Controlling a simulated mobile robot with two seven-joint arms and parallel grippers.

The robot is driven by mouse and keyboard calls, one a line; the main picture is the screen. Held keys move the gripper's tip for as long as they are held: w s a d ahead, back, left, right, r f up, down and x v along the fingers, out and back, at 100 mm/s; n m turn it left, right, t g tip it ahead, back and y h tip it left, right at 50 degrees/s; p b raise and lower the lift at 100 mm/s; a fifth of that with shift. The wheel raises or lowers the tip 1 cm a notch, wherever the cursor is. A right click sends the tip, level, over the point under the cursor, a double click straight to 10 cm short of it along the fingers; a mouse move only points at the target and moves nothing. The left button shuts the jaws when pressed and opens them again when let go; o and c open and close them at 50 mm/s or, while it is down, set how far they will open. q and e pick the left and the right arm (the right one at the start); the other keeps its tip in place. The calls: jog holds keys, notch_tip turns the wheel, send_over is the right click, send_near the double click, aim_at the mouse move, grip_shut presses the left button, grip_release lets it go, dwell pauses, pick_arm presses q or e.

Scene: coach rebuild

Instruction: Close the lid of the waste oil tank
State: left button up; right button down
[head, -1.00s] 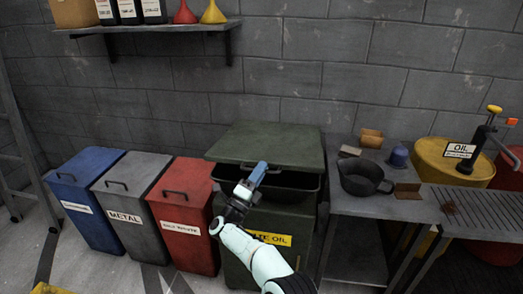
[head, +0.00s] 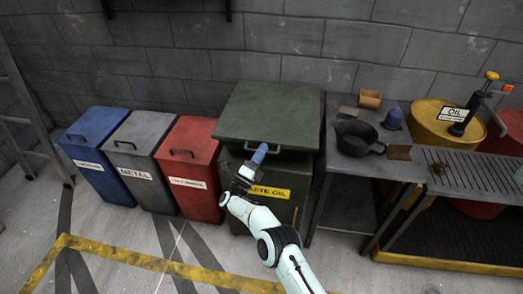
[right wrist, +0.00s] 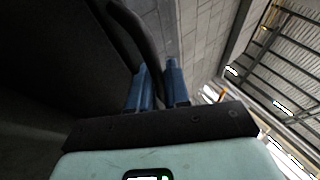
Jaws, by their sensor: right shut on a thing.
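The waste oil tank (head: 292,207) is a dark green bin with a yellow label, right of the red bin in the head view. Its green lid (head: 268,113) lies over the top, close to level. My right arm hides part of the front edge, and I cannot tell whether the lid is fully seated. My right gripper (head: 258,156) is at the lid's front edge. In the right wrist view its blue fingers (right wrist: 157,86) are shut on a dark curved handle (right wrist: 137,38). My left gripper is not in view.
Blue (head: 100,165), grey (head: 140,160) and red (head: 188,165) bins stand left of the tank. A metal bench (head: 345,178) with a dark pot (head: 357,138) stands close on the right. Open floor with yellow lines lies in front.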

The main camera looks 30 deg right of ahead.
jog(key=shift+f, duration=0.45)
jog(key=c, duration=1.2)
grip_release()
jog(key=shift+w+f, duration=0.1)
jog(key=shift+o, duration=0.2)
jog(key=v, duration=1.3)
jog(key=shift+a, duration=0.15)
